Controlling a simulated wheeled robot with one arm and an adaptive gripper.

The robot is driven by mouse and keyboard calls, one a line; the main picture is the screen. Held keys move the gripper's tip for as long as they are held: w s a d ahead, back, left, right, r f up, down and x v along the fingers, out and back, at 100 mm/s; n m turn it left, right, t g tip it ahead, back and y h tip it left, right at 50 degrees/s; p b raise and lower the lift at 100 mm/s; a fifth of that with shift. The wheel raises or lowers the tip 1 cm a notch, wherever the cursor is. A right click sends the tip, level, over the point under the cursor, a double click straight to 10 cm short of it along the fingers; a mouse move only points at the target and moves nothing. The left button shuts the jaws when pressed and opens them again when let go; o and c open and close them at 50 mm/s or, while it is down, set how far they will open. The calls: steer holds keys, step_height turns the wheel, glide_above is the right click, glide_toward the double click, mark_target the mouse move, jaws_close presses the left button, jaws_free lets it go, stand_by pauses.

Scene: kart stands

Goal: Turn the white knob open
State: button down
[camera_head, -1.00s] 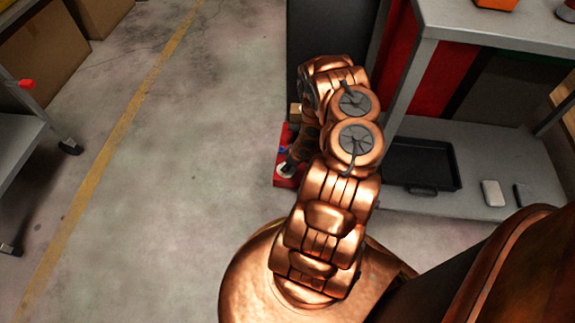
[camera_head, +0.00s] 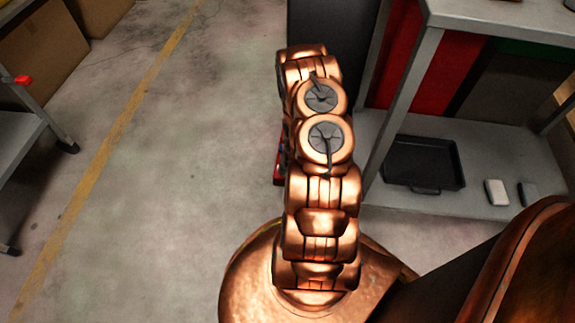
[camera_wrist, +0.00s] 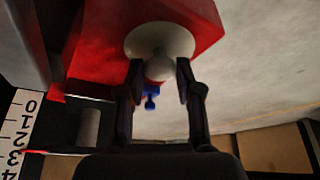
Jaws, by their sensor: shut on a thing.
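The white knob (camera_wrist: 158,40) shows in the wrist view, with a round disc and a grip part standing out from it. It is mounted on a red box (camera_wrist: 95,60). My gripper (camera_wrist: 158,72) has its two dark fingers on either side of the knob's grip part and is shut on it. In the head view my arm hides the knob and the gripper, and only a sliver of the red box (camera_head: 279,168) shows beside the arm.
A small blue part (camera_wrist: 151,97) sits just below the knob in the wrist view. A numbered scale (camera_wrist: 16,130) is at left. In the head view, a grey shelf unit (camera_head: 395,105) holding a black tray (camera_head: 424,162) stands right. Open floor (camera_head: 175,190) lies left.

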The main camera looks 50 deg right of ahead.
steer(key=m+p, duration=0.1)
steer(key=m, duration=0.1)
steer(key=m+g+h, duration=0.1)
steer(key=m, duration=0.1)
steer(key=shift+w+a+r+m+h+p, duration=0.2)
steer(key=shift+m+h+p, duration=0.1)
steer(key=shift+p, duration=0.1)
steer(key=m+p, duration=0.2)
steer(key=shift+m+g+h, duration=0.3)
steer(key=shift+m+g, duration=0.1)
steer(key=shift+f+m+g+p, duration=0.1)
steer(key=shift+m+g+p, duration=0.2)
steer(key=shift+m+p, duration=0.3)
steer(key=shift+d+f, duration=0.1)
steer(key=shift+d, duration=0.05)
steer(key=c, duration=0.8)
jaws_free()
steer(key=shift+o, duration=0.2)
steer(key=v, duration=1.2)
steer(key=shift+a, duration=0.2)
